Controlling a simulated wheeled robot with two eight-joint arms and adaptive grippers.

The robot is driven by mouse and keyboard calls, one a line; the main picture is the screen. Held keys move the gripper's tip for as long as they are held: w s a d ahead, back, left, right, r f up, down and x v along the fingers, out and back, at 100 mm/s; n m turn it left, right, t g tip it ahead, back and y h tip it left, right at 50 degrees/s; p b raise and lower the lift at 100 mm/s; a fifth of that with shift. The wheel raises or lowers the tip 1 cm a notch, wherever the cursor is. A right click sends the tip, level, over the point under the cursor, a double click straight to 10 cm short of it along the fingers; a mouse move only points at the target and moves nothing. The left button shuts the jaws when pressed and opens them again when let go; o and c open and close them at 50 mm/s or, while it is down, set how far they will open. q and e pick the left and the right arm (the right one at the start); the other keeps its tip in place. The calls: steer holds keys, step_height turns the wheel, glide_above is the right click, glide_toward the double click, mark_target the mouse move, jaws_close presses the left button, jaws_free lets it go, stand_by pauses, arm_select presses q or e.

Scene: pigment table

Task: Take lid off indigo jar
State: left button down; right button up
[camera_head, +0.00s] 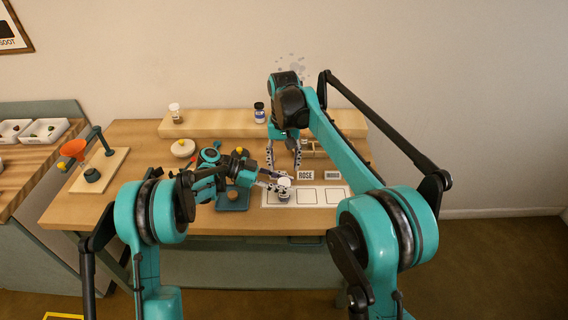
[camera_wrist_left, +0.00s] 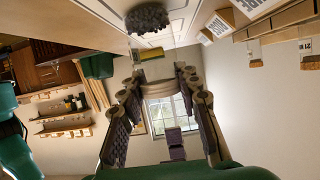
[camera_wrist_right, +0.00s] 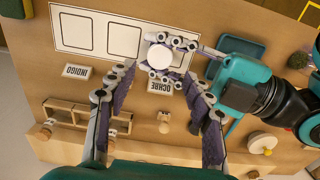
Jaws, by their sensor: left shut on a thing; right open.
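A small jar (camera_head: 284,196) with a round white top (camera_head: 284,181) stands at the left end of the white card; its contents look dark grey, and I cannot read its pigment. My left gripper (camera_head: 277,185) is shut on this jar from the left. In the left wrist view, the pale rim (camera_wrist_left: 158,87) lies between its fingertips. My right gripper (camera_head: 284,168) is open and empty, pointing down above and behind the jar. The right wrist view shows the white top (camera_wrist_right: 158,58) just ahead, between its spread fingers.
The white card (camera_head: 337,195) has bare squares to the right of the jar. Label blocks, including ROSE (camera_head: 306,175), OCHRE (camera_wrist_right: 160,87) and INDIGO (camera_wrist_right: 77,71), stand behind it. A blue tray (camera_head: 233,201) lies left. A brown-filled jar (camera_head: 175,114) stands on the shelf (camera_head: 215,123).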

mark_target(284, 181)
step_height(284, 181, down, 7)
steer(key=shift+r, duration=0.1)
stand_by(0.3)
jaws_close()
steer(key=shift+o, duration=0.5)
jaws_free()
steer(key=shift+r, duration=0.1)
steer(key=shift+r, duration=2.2)
arm_select(q)
steer(key=c, duration=1)
jaws_free()
